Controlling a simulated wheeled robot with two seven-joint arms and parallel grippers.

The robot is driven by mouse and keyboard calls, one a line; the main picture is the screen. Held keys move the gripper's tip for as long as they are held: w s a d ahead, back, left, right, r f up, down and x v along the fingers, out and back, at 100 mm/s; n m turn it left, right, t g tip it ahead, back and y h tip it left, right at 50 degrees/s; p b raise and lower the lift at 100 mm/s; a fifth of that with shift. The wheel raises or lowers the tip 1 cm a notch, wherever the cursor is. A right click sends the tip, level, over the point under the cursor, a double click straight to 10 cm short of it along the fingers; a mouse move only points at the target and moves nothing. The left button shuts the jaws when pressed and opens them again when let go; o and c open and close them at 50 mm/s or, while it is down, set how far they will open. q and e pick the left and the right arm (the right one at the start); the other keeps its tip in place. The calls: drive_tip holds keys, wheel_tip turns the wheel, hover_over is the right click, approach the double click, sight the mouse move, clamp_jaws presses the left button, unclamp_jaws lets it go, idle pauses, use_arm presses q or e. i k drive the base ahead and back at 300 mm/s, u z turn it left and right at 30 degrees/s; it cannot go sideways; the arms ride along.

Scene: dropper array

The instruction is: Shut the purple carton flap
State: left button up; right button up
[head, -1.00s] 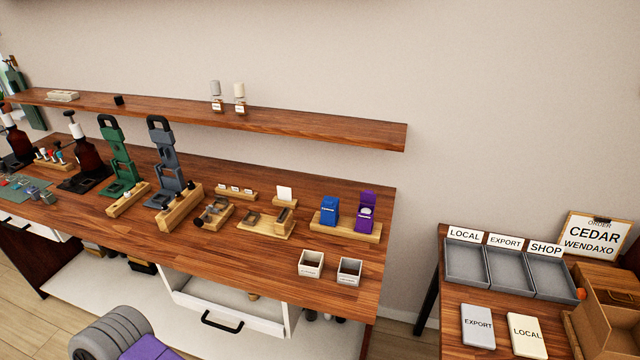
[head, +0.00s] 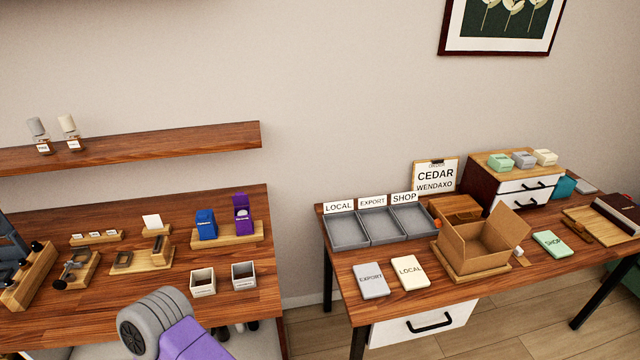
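The purple carton (head: 242,226) stands upright at the right end of a small wooden stand on the left table. Its flap (head: 241,199) is raised, and a pale thing shows at its opening. The blue carton (head: 206,226) stands to its left on the same stand, and its top looks closed. Neither of my grippers is in view. Only a grey and purple part of my arm shows at the bottom, apart from the cartons.
Two small open boxes, a white one (head: 203,284) and a grey one (head: 243,277), stand in front of the wooden stand (head: 228,241). A shelf (head: 130,148) hangs above. A gap separates this table from the right table (head: 440,300), which holds grey trays (head: 348,244) and an open cardboard box (head: 462,254).

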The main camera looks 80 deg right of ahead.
sight(240, 199)
drive_tip(key=z, duration=2.05)
